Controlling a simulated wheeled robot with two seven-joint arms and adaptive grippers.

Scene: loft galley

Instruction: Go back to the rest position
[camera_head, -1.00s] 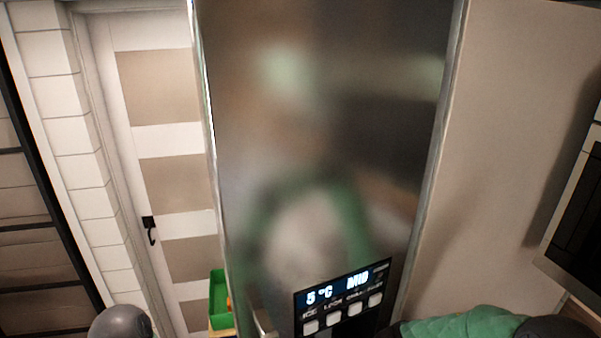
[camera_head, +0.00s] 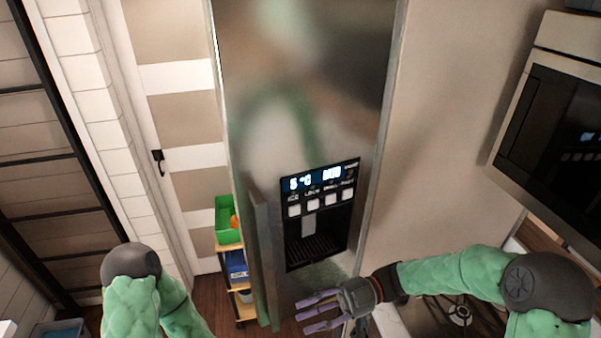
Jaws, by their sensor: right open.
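My right gripper (camera_head: 318,312) is open and empty, its purple-grey fingers pointing left in front of the lower part of the steel fridge (camera_head: 300,80). The arm behind it has a green padded sleeve and comes in from the right. My left arm (camera_head: 140,290), also green with a dark grey joint, stands at the lower left; its gripper is out of the frame. The fridge has a lit display panel (camera_head: 318,177) and a dark dispenser recess (camera_head: 318,238) below it.
A narrow shelf cart (camera_head: 231,246) with a green bin (camera_head: 226,214) and a blue bin (camera_head: 236,265) stands left of the fridge. A striped door (camera_head: 182,110) is behind it. A wall oven (camera_head: 560,140) is at the right, above a hob (camera_head: 458,314).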

